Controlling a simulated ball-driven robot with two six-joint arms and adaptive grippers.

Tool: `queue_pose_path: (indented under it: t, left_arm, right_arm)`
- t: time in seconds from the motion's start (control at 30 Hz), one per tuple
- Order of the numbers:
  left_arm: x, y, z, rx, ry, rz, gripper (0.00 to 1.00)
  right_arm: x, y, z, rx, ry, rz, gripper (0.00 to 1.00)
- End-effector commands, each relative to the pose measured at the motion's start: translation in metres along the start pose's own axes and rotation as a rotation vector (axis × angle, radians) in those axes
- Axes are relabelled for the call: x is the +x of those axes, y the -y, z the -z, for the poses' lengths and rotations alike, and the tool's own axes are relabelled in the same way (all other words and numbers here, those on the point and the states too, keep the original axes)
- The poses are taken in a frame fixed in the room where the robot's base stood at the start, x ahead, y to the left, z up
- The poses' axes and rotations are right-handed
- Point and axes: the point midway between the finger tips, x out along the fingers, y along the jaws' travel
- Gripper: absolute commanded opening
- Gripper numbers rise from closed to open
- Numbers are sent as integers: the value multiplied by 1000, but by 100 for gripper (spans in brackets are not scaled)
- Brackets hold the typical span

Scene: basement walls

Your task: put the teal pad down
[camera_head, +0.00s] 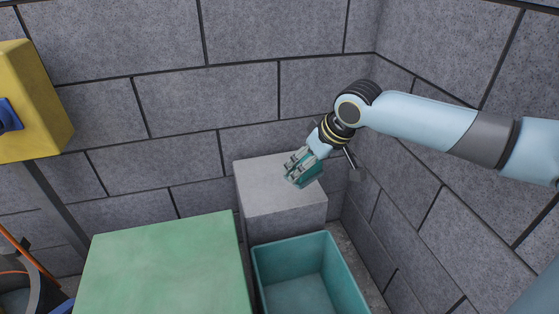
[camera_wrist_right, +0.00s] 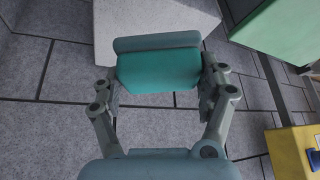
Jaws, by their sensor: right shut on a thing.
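My right gripper (camera_head: 294,168) is over the top of a light grey block (camera_head: 262,180) in the corner. It is shut on the teal pad (camera_head: 304,179). In the right wrist view the teal pad (camera_wrist_right: 160,68) sits between the two fingers of my right gripper (camera_wrist_right: 163,88), with a greyer band along its far edge. The grey block (camera_wrist_right: 150,18) shows beyond the pad there. I cannot tell whether the pad touches the block's top. My left gripper is not in view.
An open, empty-looking teal bin (camera_head: 308,275) stands in front of the grey block. A green box top (camera_head: 165,265) is to the left. A yellow box (camera_head: 32,100) on a post is at far left. Block walls close in behind and right.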

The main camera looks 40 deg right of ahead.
Motion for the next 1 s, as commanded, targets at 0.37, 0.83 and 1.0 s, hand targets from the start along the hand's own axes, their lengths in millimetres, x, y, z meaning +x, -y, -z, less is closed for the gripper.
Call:
queue_pose_path:
  t: [0.37,0.83,1.0]
  left_arm:
    - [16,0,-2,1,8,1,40]
    - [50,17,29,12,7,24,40]
    - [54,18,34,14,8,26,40]
  right_arm:
    - [20,-51,8,68,-6,-33,24]
    - [114,-19,58,62,-2,-35,24]
    - [127,-18,56,61,1,-36,24]
